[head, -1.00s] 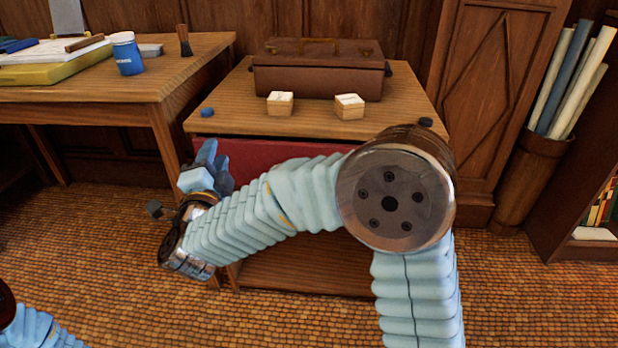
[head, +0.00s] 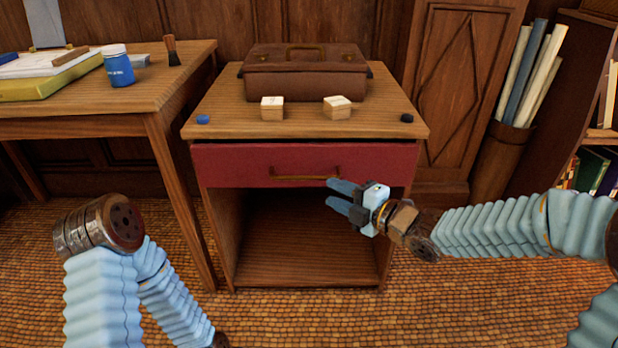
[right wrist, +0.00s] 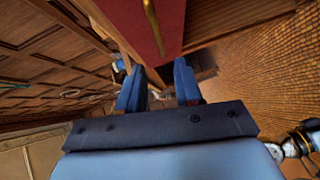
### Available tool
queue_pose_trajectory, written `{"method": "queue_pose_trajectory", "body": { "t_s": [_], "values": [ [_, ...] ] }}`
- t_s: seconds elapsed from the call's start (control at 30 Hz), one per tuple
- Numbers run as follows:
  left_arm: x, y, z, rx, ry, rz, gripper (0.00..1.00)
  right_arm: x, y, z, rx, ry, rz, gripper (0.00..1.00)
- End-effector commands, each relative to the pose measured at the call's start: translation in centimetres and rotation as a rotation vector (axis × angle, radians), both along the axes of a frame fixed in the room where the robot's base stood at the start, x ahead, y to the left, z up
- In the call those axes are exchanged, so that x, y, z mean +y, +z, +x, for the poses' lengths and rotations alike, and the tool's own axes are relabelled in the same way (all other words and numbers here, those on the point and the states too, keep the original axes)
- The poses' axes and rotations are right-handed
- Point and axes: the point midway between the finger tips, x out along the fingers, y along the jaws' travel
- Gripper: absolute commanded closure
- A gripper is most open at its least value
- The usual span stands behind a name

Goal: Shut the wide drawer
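The wide drawer (head: 235,166) has a red front with a brass handle (head: 305,177), under the wooden top of a small cabinet. Its front stands slightly out from the cabinet, with a thin dark gap under the top edge. My right gripper (head: 331,194) is open and empty, in front of the drawer's lower right part, with its fingers pointing left near the handle's right end. In the right wrist view the spread fingers (right wrist: 158,72) lie close to the red front (right wrist: 166,22); contact is unclear. My left arm is at lower left, its gripper out of view.
On the cabinet top (head: 225,112) are a brown case (head: 305,78), two small boxes (head: 272,108), a blue piece (head: 203,120) and a dark piece (head: 407,118). A desk (head: 110,125) stands left. Below the drawer is an open compartment (head: 310,235).

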Motion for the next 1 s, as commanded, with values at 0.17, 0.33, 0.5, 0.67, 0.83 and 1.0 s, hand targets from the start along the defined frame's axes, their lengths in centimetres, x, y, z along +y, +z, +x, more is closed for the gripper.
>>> {"method": "queue_pose_trajectory", "body": {
  "t_s": [0.17,0.33,0.5,0.67,0.83,1.0],
  "values": [
    [0.0,0.0,0.0,0.0,0.0,0.0,1.0,3.1,-0.6,2.8,0.003,0.004,0.004,0.65],
    [0.0,0.2,0.0,-0.001,-0.001,-0.001,1.0,5.8,-1.1,5.5,0.003,0.002,0.005,0.65],
    [-0.1,0.3,0.0,0.0,-0.001,-0.001,1.0,7.5,-1.5,7.3,0.002,0.0,0.005,0.65],
    [-0.1,0.4,0.0,0.001,-0.003,-0.002,1.0,8.2,-1.6,8.0,0.002,0.0,0.004,0.65],
    [-0.1,0.4,0.0,0.001,-0.003,-0.002,1.0,8.3,-1.7,8.1,0.002,-0.001,0.003,0.65],
    [-0.1,0.4,0.0,0.001,-0.003,-0.002,1.0,8.3,-1.7,8.1,0.001,-0.001,0.004,0.76]
  ]
}}
